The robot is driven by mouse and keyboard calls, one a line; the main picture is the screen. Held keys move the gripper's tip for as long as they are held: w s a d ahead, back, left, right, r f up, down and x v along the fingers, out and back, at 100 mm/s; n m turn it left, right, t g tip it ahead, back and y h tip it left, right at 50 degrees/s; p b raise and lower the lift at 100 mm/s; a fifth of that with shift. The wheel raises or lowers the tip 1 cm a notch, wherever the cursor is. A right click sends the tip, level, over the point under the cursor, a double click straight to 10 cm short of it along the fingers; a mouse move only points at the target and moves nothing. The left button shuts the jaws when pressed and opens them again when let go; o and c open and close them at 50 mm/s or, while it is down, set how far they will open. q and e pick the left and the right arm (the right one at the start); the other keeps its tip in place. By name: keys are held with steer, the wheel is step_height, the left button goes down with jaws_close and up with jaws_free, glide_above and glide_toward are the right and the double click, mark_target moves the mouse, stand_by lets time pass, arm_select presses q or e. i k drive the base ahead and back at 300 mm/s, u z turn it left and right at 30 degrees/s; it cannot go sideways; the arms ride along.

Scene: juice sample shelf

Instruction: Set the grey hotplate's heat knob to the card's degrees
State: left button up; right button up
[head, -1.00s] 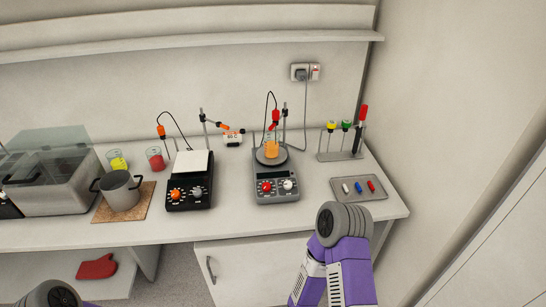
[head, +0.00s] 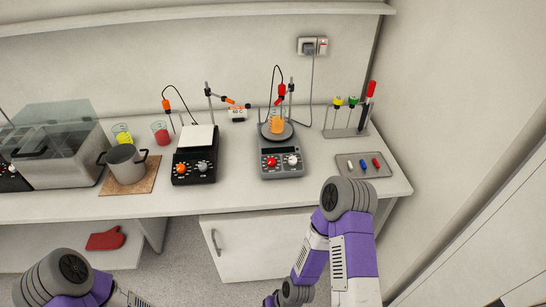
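The grey hotplate (head: 282,168) stands on the bench right of centre, with a red knob (head: 271,161) on the left of its front and a white knob (head: 292,160) on the right. A beaker of orange liquid (head: 277,125) sits on its round plate under a clamp stand. A small white card (head: 237,114) stands behind, between the two hotplates; it seems to read 60 C, but the print is tiny. My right arm (head: 345,220) comes up at the lower right and my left arm (head: 60,280) at the lower left. Neither gripper's fingers show.
A black hotplate (head: 194,170) with a white square top stands to the left. A pot (head: 126,165) on a cork mat, two beakers, and a clear-lidded bath (head: 60,150) are further left. A tray (head: 350,172) of small bars and a rack (head: 346,130) stand right.

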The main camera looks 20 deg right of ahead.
mark_target(271, 162)
steer(key=k, duration=0.3)
steer(key=z, duration=1.05)
steer(key=i, duration=0.75)
steer(key=u, duration=0.35)
